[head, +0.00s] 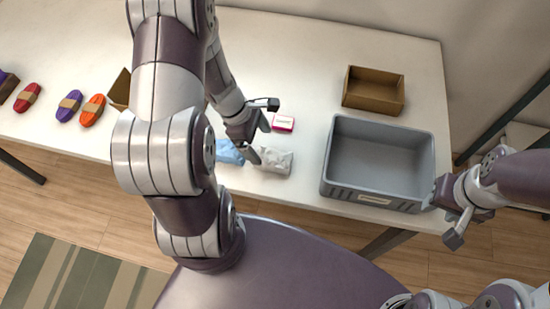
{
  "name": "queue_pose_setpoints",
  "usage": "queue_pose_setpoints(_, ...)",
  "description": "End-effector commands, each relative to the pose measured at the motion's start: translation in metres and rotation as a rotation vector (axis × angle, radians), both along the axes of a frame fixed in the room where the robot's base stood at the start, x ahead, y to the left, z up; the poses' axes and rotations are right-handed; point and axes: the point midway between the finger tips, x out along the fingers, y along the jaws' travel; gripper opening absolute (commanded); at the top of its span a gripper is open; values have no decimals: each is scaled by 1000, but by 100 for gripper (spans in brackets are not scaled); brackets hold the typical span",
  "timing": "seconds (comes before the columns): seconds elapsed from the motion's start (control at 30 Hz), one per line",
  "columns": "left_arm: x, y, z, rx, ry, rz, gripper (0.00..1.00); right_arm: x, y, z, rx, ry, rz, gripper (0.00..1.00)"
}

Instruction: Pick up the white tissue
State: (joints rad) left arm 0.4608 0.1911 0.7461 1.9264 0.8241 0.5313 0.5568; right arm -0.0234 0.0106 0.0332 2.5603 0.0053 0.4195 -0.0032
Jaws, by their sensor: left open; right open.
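The white tissue (274,161) is a small white packet lying near the front edge of the table, left of the grey crate. My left gripper (262,134) is open and just above and behind the tissue, with one finger close to its left side. I cannot tell whether that finger touches it. My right gripper (448,222) is open and empty at the right end of the table, beside the front right corner of the grey crate.
A blue packet (229,152) lies just left of the tissue, and a pink and white box (283,123) lies behind it. The grey crate (376,191) and an open brown box (374,107) stand right. Cord bundles (70,105) lie far left. The back middle table (310,45) is clear.

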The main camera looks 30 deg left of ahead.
Motion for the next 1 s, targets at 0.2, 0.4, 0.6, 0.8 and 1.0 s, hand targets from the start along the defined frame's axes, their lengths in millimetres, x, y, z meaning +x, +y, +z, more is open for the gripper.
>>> queue_pose_setpoints(0.2,1,-12,-29,-1,3,-3,92,0,0,-6,0,0,0,43)
queue_pose_setpoints(0.4,3,-25,-58,1,0,-2,92,0,0,-11,0,0,0,43)
queue_pose_setpoints(0.6,4,-26,-60,2,-1,-1,92,0,0,-11,0,0,0,43)
queue_pose_setpoints(0.8,4,-26,-60,1,-1,-3,43,0,0,-11,0,0,0,43)
queue_pose_setpoints(1.0,4,-26,-60,1,-2,-2,37,0,0,-11,0,0,0,43)
